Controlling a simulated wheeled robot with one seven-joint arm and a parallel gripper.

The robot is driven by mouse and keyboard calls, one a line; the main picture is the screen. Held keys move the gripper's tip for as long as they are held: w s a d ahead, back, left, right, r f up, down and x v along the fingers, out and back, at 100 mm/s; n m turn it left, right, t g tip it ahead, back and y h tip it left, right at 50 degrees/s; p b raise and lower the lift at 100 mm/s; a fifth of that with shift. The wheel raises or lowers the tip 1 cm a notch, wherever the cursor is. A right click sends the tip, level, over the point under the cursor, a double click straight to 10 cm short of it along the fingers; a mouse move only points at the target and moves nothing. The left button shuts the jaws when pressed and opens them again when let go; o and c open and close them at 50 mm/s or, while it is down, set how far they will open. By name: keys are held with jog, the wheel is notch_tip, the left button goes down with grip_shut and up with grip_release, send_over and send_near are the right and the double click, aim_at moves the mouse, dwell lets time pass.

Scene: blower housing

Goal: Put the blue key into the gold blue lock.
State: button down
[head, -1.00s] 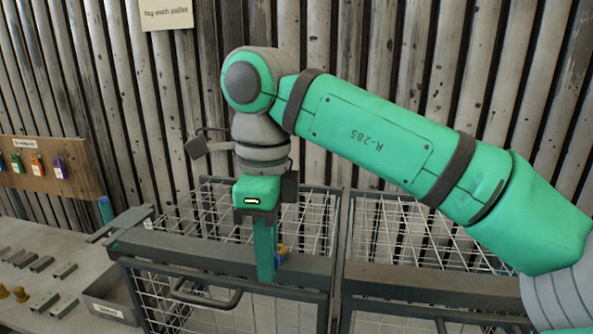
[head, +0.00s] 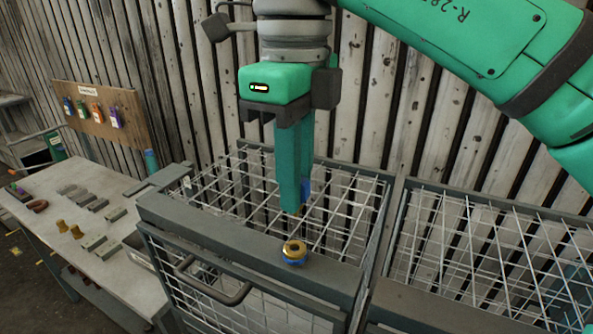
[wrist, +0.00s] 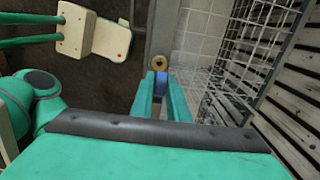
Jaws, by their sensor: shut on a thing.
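The gold lock (head: 294,252) with a blue band sits on the top front rail of the wire cage. It also shows as a gold ring with a dark centre in the wrist view (wrist: 159,62). My gripper (head: 297,205) points down, its teal fingers above and slightly behind the lock in the picture, apart from it. In the wrist view the blue key (wrist: 160,82) lies between the fingertips, just short of the lock.
The wire cage (head: 225,240) has a handle (head: 210,285) on its front, and a second cage (head: 490,240) stands at right. At left, a workbench (head: 75,215) carries metal pieces and gold parts. A wooden board (head: 100,112) with coloured tags stands behind it.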

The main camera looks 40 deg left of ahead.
jog(key=shift+f, duration=3.6)
jog(key=shift+f, duration=0.15)
jog(key=c, duration=1.6)
grip_release()
jog(key=shift+c, duration=0.2)
jog(key=shift+r, duration=3.75)
